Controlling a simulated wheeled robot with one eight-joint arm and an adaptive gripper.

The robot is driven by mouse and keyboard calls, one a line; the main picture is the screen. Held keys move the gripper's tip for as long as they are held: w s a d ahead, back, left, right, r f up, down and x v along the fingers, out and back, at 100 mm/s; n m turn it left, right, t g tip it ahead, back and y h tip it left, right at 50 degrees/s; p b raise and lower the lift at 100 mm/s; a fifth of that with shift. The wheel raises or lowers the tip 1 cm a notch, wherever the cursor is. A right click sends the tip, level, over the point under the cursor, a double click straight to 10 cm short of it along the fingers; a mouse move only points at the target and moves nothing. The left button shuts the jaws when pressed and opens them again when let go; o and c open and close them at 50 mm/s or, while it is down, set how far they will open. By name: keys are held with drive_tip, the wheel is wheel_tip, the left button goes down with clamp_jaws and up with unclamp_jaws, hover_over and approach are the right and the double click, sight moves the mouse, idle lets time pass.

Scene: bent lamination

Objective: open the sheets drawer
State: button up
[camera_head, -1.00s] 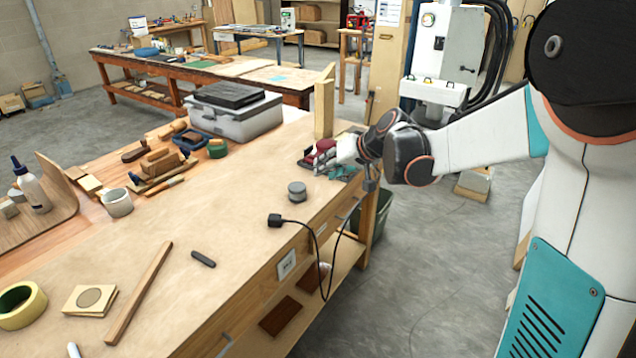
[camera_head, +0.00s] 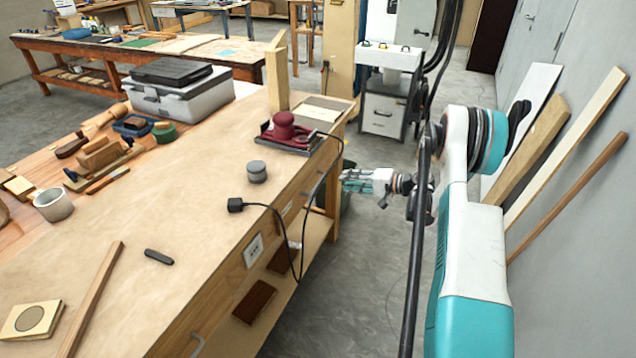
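The wooden workbench (camera_head: 150,225) has drawer fronts along its right-hand side. One drawer front (camera_head: 185,322) with a metal handle (camera_head: 197,345) is near the bottom of the picture; another drawer front (camera_head: 305,188) is toward the far end. The drawers look closed. I cannot read which one is marked for sheets. My gripper (camera_head: 345,181) is off the bench's side near the far end, pointing left toward the far drawer front. It appears empty and apart from the bench; its finger opening is too small to tell.
A red sander (camera_head: 284,128) sits at the bench's far corner. A black cable with a plug (camera_head: 236,204) hangs over the drawer side, by a white socket plate (camera_head: 253,250). Boards (camera_head: 570,150) lean on the right wall.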

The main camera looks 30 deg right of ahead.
wheel_tip(320, 180, down, 3)
drive_tip(key=s+d+m, duration=0.1)
drive_tip(key=d, duration=0.1)
drive_tip(key=b+x, duration=0.4)
drive_tip(key=x, duration=0.9)
drive_tip(key=shift+w+a+r+t+y, duration=0.2)
drive_tip(key=shift+r+t+y, duration=0.05)
drive_tip(key=shift+t+y, duration=0.05)
clamp_jaws()
